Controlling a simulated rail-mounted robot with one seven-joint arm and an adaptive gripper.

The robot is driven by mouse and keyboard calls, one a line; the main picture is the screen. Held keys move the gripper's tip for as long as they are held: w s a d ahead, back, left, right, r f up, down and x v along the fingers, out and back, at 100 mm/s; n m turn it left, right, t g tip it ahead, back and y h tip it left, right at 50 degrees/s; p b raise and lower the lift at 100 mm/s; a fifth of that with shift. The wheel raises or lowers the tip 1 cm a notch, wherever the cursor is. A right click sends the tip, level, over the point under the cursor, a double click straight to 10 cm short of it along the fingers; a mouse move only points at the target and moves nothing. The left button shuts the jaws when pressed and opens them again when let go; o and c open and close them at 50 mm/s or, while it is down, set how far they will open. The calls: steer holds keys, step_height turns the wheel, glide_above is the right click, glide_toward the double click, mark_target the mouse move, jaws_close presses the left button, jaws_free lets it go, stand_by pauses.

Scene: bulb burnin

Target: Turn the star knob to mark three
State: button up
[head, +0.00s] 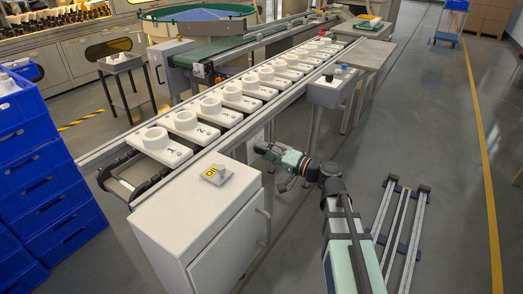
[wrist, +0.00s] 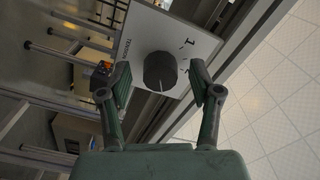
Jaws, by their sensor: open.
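The dark knob (wrist: 160,70) sits on a white panel (wrist: 185,38) in the wrist view. A thin pale line on its face points toward the bottom of the picture. A printed 1 shows on the panel to the upper right of the knob; other small marks there are too small to read, and I cannot see a three. My gripper (wrist: 160,76) is open, with one finger on each side of the knob and a visible gap on both sides. In the head view my gripper (head: 264,151) is beside the conveyor's near side; the knob cannot be made out there.
A white cabinet (head: 200,225) with a yellow-labelled box (head: 216,174) on top stands left of my gripper. The conveyor carries numbered white holders (head: 196,130). A grey control box (head: 332,87) stands farther along. A metal rail (head: 403,235) lies on the floor at right.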

steer(key=v, duration=1)
steer(key=s+d+f+g+h, duration=0.3)
steer(key=s+f+h, duration=0.1)
steer(key=f, duration=0.3)
steer(key=s+d+f+m+g+h, duration=0.1)
steer(key=s+d+f+g+h, duration=0.25)
steer(key=f, duration=0.35)
steer(key=s+d+f+g+h, duration=0.3)
steer(key=s+f, duration=0.1)
steer(key=f, duration=0.3)
steer(key=s+d+m+g+h, duration=0.1)
steer(key=s+d+g+h, duration=0.1)
steer(key=s+d+h, duration=0.4)
steer(key=s+d+r+m+g+h, duration=0.1)
steer(key=s+d+h, duration=0.5)
steer(key=d, duration=0.8)
steer(key=m+g, duration=0.1)
steer(key=g, duration=0.1)
steer(key=shift+s+d+m+g, duration=0.2)
steer(key=shift+s+m+g, duration=0.1)
steer(key=shift+s+g, duration=0.05)
steer(key=shift+s+f, duration=0.1)
steer(key=shift+f, duration=0.05)
